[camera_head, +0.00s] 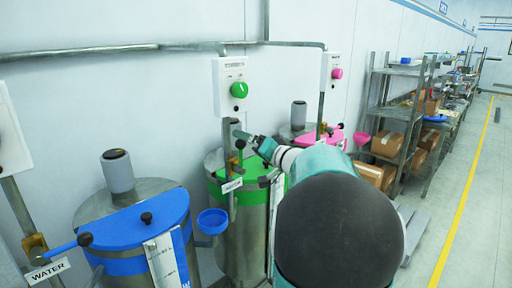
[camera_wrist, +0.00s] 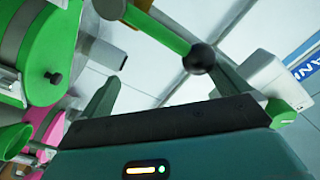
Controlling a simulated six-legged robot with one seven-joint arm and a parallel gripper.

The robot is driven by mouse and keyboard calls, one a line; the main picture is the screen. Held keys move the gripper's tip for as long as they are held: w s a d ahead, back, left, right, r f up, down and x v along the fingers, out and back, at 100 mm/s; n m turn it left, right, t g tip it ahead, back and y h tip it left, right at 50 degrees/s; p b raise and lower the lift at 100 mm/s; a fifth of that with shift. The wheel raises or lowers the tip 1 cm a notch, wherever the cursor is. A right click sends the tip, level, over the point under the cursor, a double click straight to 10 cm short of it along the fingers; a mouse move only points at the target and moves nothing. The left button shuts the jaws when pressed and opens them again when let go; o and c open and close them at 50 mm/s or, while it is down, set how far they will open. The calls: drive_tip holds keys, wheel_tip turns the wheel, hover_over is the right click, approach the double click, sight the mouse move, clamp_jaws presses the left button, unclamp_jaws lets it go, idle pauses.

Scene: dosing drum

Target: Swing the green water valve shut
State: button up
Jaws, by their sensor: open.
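The green water valve's lever (camera_wrist: 158,27) shows in the wrist view as a green bar ending in a black ball knob (camera_wrist: 200,58). My gripper (camera_wrist: 168,70) is open, with one finger to the left and one to the right of the knob in the picture. I cannot tell whether either finger touches it. In the head view my gripper (camera_head: 246,139) is at the valve above the green-lidded drum (camera_head: 247,168) and largely hides the lever. A white label hangs below the valve there; its text is too small to read.
A blue-lidded drum (camera_head: 132,222) with a blue funnel (camera_head: 212,221) stands at the left. A pink-lidded drum (camera_head: 298,131) stands behind my arm. A wall box with a green button (camera_head: 239,90) is above the valve. Shelves (camera_head: 398,105) line the right; the aisle floor is clear.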

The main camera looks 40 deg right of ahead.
drive_tip(key=d+f, duration=0.5)
drive_tip(key=f, duration=0.3)
drive_tip(key=shift+f, duration=0.25)
idle(1.4)
